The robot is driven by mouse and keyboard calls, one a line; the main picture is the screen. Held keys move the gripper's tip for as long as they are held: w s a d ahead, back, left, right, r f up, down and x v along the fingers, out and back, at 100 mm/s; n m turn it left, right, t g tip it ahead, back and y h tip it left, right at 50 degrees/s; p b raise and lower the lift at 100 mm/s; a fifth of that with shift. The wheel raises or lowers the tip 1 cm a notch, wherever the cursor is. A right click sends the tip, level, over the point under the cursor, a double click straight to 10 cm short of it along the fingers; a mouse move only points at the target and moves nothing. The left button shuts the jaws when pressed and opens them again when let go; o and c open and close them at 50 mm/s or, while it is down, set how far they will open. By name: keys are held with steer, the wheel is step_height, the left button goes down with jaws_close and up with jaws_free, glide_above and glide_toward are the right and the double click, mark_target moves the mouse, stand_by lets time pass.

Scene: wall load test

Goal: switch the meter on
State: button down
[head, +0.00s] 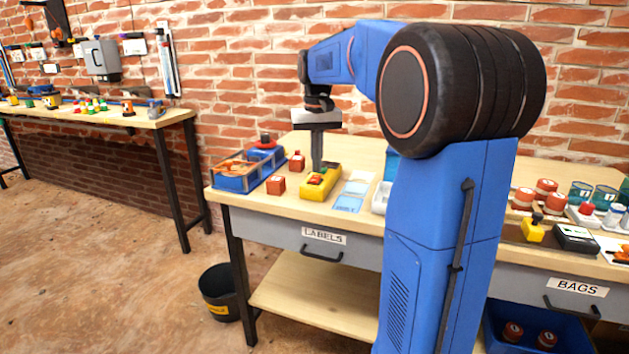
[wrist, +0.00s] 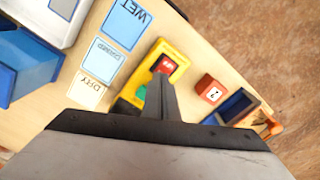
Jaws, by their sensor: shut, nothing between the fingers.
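A yellow box-shaped device (head: 320,186), which looks like the meter, sits on the wooden bench; it also shows in the wrist view (wrist: 178,48). Its top has a red part (wrist: 166,65) in a dark recess and a green part (wrist: 141,92) beside it. My gripper (head: 317,170) points down over the device with its fingers together and empty. In the wrist view the fingertips (wrist: 160,78) overlap the device's top between the red and green parts. I cannot tell whether they touch it. The fingers hide part of the top.
Red cubes (head: 276,184) and a blue tray (head: 233,184) lie left of the device. Cards marked WET (wrist: 127,20), DAMP (wrist: 108,58) and DRY (wrist: 88,90) lie on its other side. Jars and another yellow item (head: 533,231) stand at the bench's right. A brick wall is behind.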

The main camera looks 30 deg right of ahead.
steer(key=shift+f, duration=0.75)
stand_by(0.8)
steer(key=shift+r, duration=3.5)
steer(key=s+a+f+n+t, duration=0.1)
steer(key=s+a+f, duration=0.2)
steer(key=s+a, duration=0.35)
steer(key=s+a+f+n+t, duration=0.1)
steer(key=s+a+f, duration=0.25)
steer(key=s, duration=0.55)
steer(key=s+a+f+n+t, duration=0.1)
steer(key=s+a+f, duration=0.2)
steer(key=s+f, duration=0.3)
steer(key=s+a+f+n+t, duration=0.1)
steer(key=s+a+f, duration=0.1)
steer(key=s+f, duration=0.5)
steer(key=shift+s+a+f+t, duration=0.2)
steer(key=shift+s+a+t, duration=0.2)
steer(key=shift+s, duration=0.45)
